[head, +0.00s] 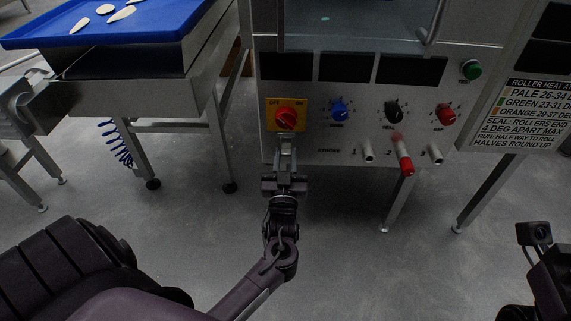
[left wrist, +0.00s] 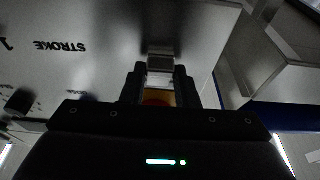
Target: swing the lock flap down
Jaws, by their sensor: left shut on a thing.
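The lock flap (head: 287,145) is a small grey metal piece just below the red rotary switch (head: 286,118) on its yellow plate, on the front of the machine panel. My left gripper (head: 285,168) reaches up to it from below and is shut on it. In the left wrist view the flap (left wrist: 160,63) sits between the two dark fingers (left wrist: 160,82), with a bit of yellow and red behind them. The fingers hide part of the flap, and its exact tilt is hard to tell. My right gripper's fingers are out of view.
Right of the switch are a blue knob (head: 338,109), a black knob (head: 394,111) and a red knob (head: 445,114). Below them metal pegs stick out, one with a red sleeve (head: 404,160). A table with a blue tray (head: 150,30) stands left. The floor below is clear.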

